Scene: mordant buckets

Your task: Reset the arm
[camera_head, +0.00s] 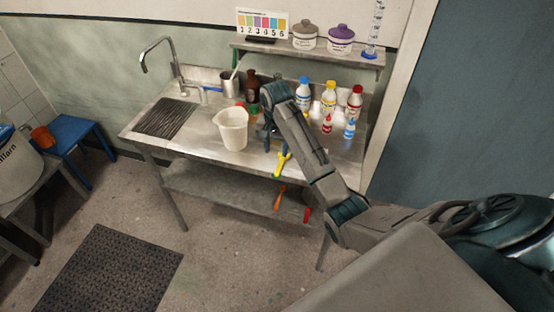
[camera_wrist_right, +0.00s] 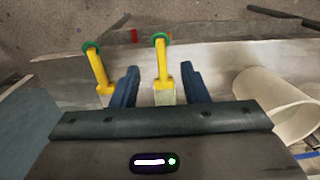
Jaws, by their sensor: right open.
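My right gripper (camera_head: 269,140) is over the front part of the steel worktop, just right of the white pitcher (camera_head: 232,130). In the right wrist view, the gripper's two dark fingers (camera_wrist_right: 160,70) are apart. A yellow tool with a green ring (camera_wrist_right: 162,62) shows between them in the picture; I cannot tell whether it touches either finger. A second yellow tool (camera_wrist_right: 100,68) shows left of the fingers. Yellow also shows at the worktop's front edge in the head view (camera_head: 282,165). My left gripper is not in view.
Several bottles, including a blue-capped one (camera_head: 303,92), stand right of the gripper. A brown bottle (camera_head: 252,86) stands behind. A shelf (camera_head: 310,52) with two lidded jars runs above. Orange (camera_head: 279,197) and red handles show below the worktop. The floor in front is open.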

